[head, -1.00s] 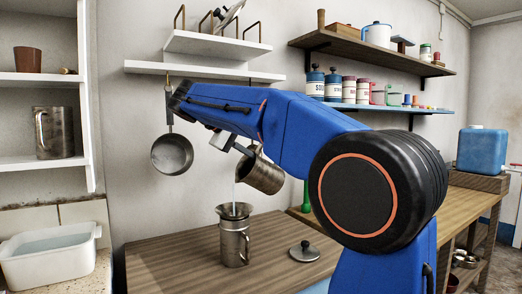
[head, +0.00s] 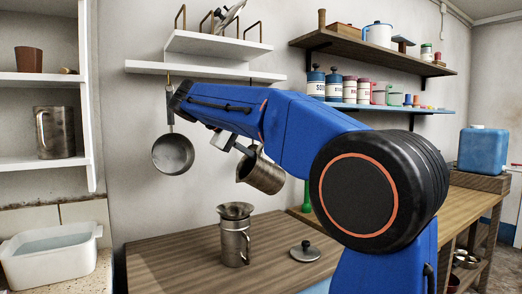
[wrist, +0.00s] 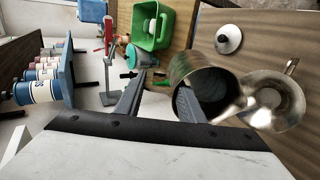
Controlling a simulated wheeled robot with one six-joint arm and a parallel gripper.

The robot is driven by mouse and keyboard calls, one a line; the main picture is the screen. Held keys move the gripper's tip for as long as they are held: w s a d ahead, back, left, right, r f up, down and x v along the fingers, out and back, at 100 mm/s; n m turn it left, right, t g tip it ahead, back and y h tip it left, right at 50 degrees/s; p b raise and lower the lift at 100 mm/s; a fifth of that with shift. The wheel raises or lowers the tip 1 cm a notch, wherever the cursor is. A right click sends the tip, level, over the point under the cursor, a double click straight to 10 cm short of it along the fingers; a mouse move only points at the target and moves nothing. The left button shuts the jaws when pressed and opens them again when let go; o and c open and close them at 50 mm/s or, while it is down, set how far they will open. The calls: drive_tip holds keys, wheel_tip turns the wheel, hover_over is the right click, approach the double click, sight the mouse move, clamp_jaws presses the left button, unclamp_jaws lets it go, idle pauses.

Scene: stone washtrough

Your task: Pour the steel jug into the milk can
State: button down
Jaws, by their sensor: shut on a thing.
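The steel jug (head: 262,174) is in my gripper (head: 243,150), tilted with its mouth down to the left, above and slightly right of the milk can. In the wrist view the jug (wrist: 190,68) is at the fingers (wrist: 158,95), with its dark mouth showing. The milk can (head: 234,243) is a steel can with a flared top and a side handle, upright on the wooden counter. Its wide mouth (wrist: 273,98) shows beside the jug in the wrist view. No stream shows between jug and can. The liquid level in either is hidden.
A round lid with a dark knob (head: 305,252) lies right of the can. A steel pan (head: 173,154) hangs on the wall behind. White shelves (head: 205,70) are above. A green container (wrist: 152,26) shows in the wrist view. The counter's left part (head: 165,265) is clear.

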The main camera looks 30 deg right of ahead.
drive_tip(key=shift+a, duration=0.15)
drive_tip(key=shift+a+f+h, duration=0.15)
drive_tip(key=shift+a+h, duration=0.2)
drive_tip(key=shift+h, duration=0.25)
drive_tip(key=shift+a+f, duration=0.1)
drive_tip(key=shift+a, duration=0.1)
idle(0.9)
drive_tip(key=shift+a+f+h, duration=0.15)
drive_tip(key=shift+a+h, duration=0.2)
drive_tip(key=shift+h, duration=0.25)
drive_tip(key=shift+a+f, duration=0.15)
drive_tip(key=shift+a, duration=0.05)
idle(0.8)
drive_tip(key=shift+a+f+h, duration=0.2)
drive_tip(key=shift+a+h, duration=0.15)
drive_tip(key=shift+h, duration=0.25)
idle(0.8)
